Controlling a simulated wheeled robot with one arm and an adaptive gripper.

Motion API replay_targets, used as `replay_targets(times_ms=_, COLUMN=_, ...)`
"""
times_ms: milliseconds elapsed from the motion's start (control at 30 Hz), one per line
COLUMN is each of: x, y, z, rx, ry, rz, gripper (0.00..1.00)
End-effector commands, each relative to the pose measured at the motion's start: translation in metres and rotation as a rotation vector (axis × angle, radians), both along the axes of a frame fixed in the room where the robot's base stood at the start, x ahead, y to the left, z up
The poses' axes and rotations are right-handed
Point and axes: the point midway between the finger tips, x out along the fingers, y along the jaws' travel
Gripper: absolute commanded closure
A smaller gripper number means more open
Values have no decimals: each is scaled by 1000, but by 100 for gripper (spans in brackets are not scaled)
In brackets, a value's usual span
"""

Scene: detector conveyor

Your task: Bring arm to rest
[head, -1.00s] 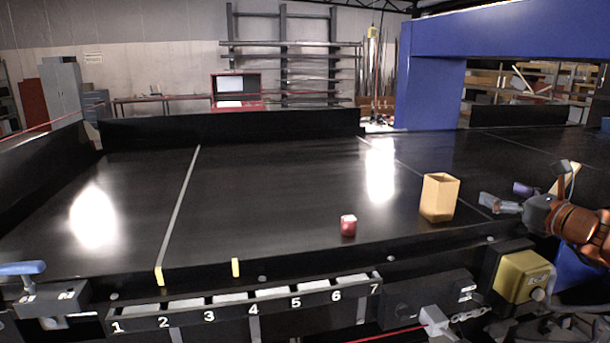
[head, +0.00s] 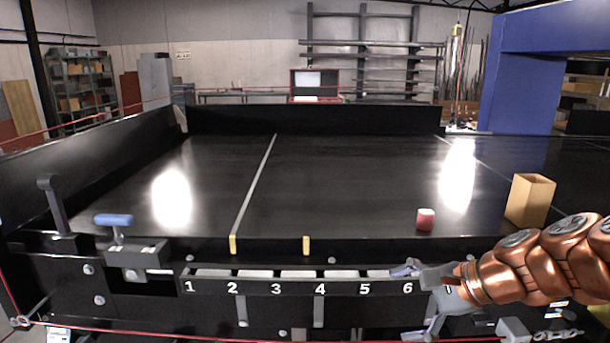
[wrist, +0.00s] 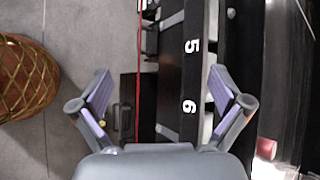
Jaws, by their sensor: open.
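My copper-coloured arm reaches in from the right in the head view. My gripper (head: 418,298) is in front of the conveyor's near edge, by the numbers 6 and 7. In the wrist view my gripper (wrist: 160,105) has its two fingers spread wide with nothing between them. Below it are the numbered rail (wrist: 190,75), a red line and the grey floor. The gripper touches nothing that I can make out.
A red block (head: 425,219) and a tan open box (head: 529,200) stand on the black conveyor (head: 330,190). A blue-handled clamp (head: 114,220) is at the front left. A woven basket (wrist: 25,78) stands on the floor in the wrist view.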

Motion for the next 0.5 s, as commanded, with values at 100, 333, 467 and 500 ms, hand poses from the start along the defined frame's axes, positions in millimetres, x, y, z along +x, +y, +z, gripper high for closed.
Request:
replay_targets(times_ms=100, x=-50, y=38, z=-44, rx=-178, ry=11, rz=255, gripper=0)
replay_targets(times_ms=333, x=-146, y=52, z=-111, rx=-489, ry=29, rz=728, gripper=0)
replay_targets(times_ms=467, x=-193, y=38, z=-139, rx=-634, ry=48, rz=973, gripper=0)
replay_targets(times_ms=500, x=-204, y=32, z=-144, rx=-672, ry=52, rz=1037, gripper=0)
